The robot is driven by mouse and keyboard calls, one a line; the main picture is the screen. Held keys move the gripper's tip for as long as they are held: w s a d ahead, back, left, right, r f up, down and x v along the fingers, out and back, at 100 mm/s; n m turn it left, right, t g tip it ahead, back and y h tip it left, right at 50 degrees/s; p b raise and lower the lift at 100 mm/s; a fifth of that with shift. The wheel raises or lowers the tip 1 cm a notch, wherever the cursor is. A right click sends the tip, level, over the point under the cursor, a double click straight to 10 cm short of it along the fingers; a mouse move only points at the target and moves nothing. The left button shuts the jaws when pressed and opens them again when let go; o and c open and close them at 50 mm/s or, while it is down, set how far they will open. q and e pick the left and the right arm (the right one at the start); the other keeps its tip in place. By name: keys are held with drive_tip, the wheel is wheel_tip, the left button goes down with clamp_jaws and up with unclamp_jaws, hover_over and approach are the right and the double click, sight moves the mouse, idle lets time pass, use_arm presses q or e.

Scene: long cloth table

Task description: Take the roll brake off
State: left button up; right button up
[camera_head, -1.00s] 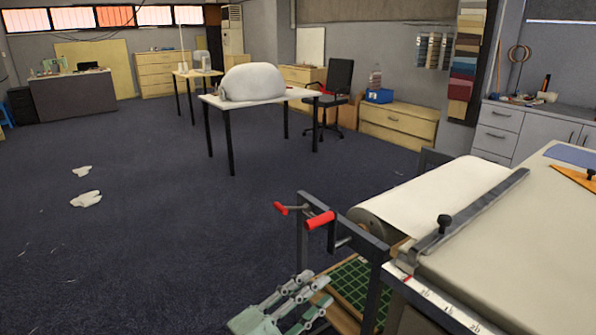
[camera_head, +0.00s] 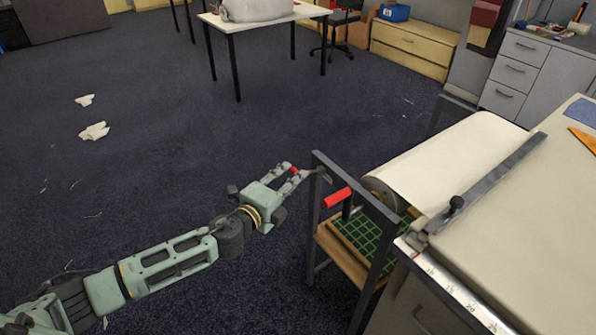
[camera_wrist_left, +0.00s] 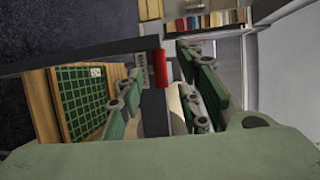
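A small lever with a red grip (camera_head: 295,170) sticks out at the left side of the roll's dark metal frame; it looks to be the roll brake. My left gripper (camera_head: 292,172) is at this lever, its fingers apart on either side of the red grip. In the left wrist view a red grip (camera_wrist_left: 160,68) shows between the two spread fingers, with gaps at both sides. A larger red handle (camera_head: 338,198) sits just right, inside the frame. The paper roll (camera_head: 450,160) lies on the frame behind. My right gripper is not in view.
The dark frame (camera_head: 317,215) stands close to my left fingertips. A wooden shelf with a green grid mat (camera_head: 365,235) is below. The cloth table (camera_head: 510,225) with a metal bar is at right. The floor at left is mostly clear, with white scraps (camera_head: 95,131).

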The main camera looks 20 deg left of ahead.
sight(297, 172)
use_arm(q)
drive_tip(key=shift+x, duration=1.85)
drive_tip(key=shift+c, duration=0.4)
clamp_jaws()
